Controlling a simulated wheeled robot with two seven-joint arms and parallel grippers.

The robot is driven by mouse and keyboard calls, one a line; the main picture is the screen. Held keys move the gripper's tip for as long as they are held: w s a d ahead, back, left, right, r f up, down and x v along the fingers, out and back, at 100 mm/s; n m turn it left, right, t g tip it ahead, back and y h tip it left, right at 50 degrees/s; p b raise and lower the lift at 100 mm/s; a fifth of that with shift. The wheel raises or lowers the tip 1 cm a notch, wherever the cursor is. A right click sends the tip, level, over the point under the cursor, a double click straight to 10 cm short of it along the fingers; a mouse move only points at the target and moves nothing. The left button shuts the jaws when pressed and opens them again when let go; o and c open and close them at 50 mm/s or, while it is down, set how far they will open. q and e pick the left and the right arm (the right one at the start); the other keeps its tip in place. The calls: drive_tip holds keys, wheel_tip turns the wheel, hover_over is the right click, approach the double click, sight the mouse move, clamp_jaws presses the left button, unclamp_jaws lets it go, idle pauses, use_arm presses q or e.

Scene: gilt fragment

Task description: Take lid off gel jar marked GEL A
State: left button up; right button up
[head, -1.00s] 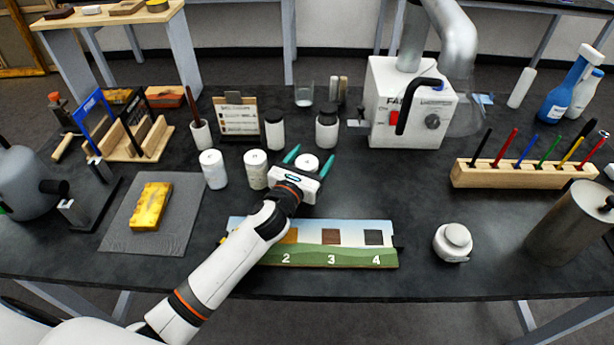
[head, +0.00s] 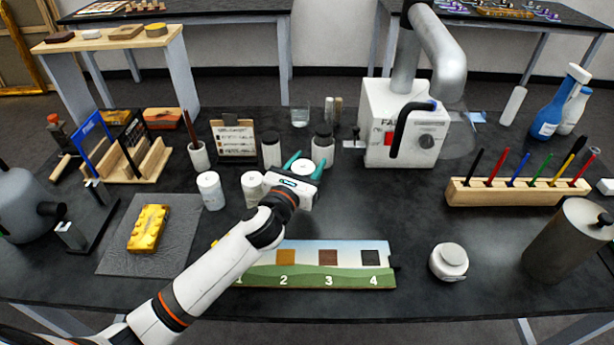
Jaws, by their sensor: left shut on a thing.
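My left gripper (head: 305,167) has its teal fingers closed on either side of a round white lid (head: 303,169). The hand hides what is below the lid, so I cannot tell whether a jar body is attached. Two white jars with white lids stand to its left, one close by (head: 252,188) and one further left (head: 209,190). Another white jar (head: 449,262) stands alone at the front right. The jar labels are too small to read, so I cannot tell which is GEL A. My right gripper is not in view.
Two dark-lidded jars (head: 271,150) (head: 323,148) stand just behind the gripper. A numbered sample board (head: 315,281) lies in front, under my forearm. A white machine (head: 403,125) stands at the back and a wooden pen rack (head: 518,193) at the right. The table right of the gripper is clear.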

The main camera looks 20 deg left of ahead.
use_arm(q)
wheel_tip(320, 180, up, 5)
idle(0.3)
drive_tip(key=o, duration=0.4)
drive_tip(key=c, duration=0.7)
